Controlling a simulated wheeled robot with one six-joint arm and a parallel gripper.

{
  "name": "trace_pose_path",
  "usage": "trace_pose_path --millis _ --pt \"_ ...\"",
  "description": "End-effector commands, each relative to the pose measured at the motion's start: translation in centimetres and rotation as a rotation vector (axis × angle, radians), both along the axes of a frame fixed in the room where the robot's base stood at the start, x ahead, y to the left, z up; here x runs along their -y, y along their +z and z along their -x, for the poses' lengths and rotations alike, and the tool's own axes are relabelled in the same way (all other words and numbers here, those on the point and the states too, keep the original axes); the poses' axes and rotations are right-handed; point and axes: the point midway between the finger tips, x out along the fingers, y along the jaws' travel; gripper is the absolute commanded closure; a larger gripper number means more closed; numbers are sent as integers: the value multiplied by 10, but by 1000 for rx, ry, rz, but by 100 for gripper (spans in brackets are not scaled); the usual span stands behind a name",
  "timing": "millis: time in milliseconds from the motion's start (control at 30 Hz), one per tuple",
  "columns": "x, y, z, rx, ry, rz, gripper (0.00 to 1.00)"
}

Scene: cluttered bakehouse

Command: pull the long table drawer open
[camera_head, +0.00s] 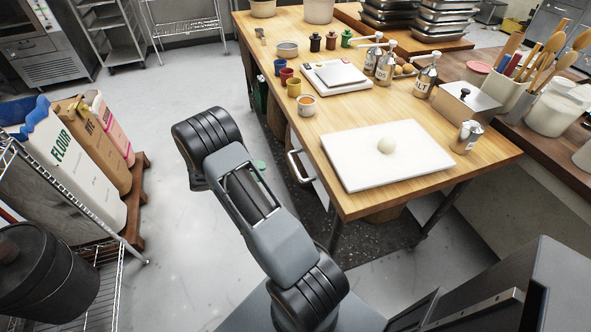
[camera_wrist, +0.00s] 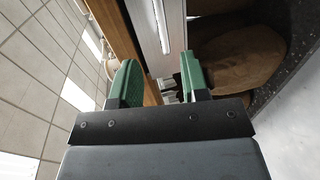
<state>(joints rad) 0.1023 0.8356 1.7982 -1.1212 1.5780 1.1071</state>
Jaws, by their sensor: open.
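The long wooden table (camera_head: 345,190) stands right of my arm in the head view. A pale metal drawer handle (camera_head: 298,168) sticks out below its left edge. In the wrist view the light drawer front (camera_wrist: 176,30) runs away from me beside the wooden table edge (camera_wrist: 120,35), with a bright bar, apparently the handle (camera_wrist: 161,25), along it. My gripper (camera_wrist: 160,80) has green fingers spread apart, and the bar lies ahead in line with the gap. I see no finger contact. In the head view my arm hides most of the gripper; a small green part shows near the handle.
Cups, bottles and a scale (camera_head: 335,76) stand farther back. Flour sacks (camera_head: 70,160) and a wire rack are at the left. The floor (camera_head: 180,240) between is mostly clear.

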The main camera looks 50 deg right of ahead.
Motion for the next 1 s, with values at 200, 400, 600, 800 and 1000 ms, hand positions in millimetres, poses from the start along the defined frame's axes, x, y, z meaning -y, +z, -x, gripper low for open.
trace_pose_path --millis 200,400,600,800,1000 --pt "31 -7 18 -4 -4 1 58" --pt "64 -15 37 -4 -3 1 58" --pt "91 -22 51 -3 -1 -1 58" --pt "106 -26 59 -2 0 0 58" --pt "112 -27 62 -2 1 0 58"
